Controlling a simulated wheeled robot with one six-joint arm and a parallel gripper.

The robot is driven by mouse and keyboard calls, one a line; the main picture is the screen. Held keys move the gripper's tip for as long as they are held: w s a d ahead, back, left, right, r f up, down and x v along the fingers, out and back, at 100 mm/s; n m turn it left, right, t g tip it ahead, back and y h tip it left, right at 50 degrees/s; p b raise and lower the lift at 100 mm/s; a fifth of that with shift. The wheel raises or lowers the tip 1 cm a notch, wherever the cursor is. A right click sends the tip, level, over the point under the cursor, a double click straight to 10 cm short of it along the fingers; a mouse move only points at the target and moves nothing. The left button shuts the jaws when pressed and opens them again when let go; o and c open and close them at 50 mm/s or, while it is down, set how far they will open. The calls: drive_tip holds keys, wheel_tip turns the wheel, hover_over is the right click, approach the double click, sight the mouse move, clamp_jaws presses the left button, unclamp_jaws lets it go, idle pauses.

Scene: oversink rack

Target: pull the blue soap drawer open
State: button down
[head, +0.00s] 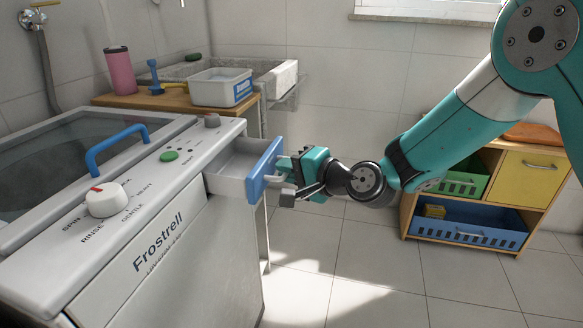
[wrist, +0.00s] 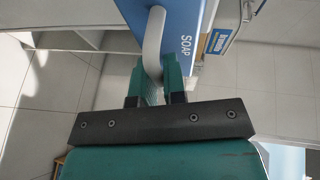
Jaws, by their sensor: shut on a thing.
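The blue-fronted soap drawer (head: 262,170) stands pulled out from the upper right of the white Frostrell washing machine, and its pale tray shows behind the front. In the wrist view, the blue front (wrist: 186,30) carries the word SOAP and a curved grey handle (wrist: 152,38). My gripper (head: 287,172) reaches the drawer front from the right. Its teal fingers (wrist: 157,82) are shut on the handle in the wrist view. The inside of the drawer is partly hidden by its front.
The washer top has a white knob (head: 106,200), a green button (head: 169,156) and a blue lid handle (head: 117,148). A white tub (head: 221,87) sits on a wooden board behind. A shelf with a blue crate (head: 465,224) stands at the right. The tiled floor between is clear.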

drive_tip(key=c, duration=1.2)
unclamp_jaws()
drive_tip(key=b+v, duration=0.1)
drive_tip(key=v, duration=1.6)
drive_tip(key=shift+d, duration=0.2)
drive_tip(key=shift+s+r, duration=0.1)
drive_tip(key=shift+s, duration=0.05)
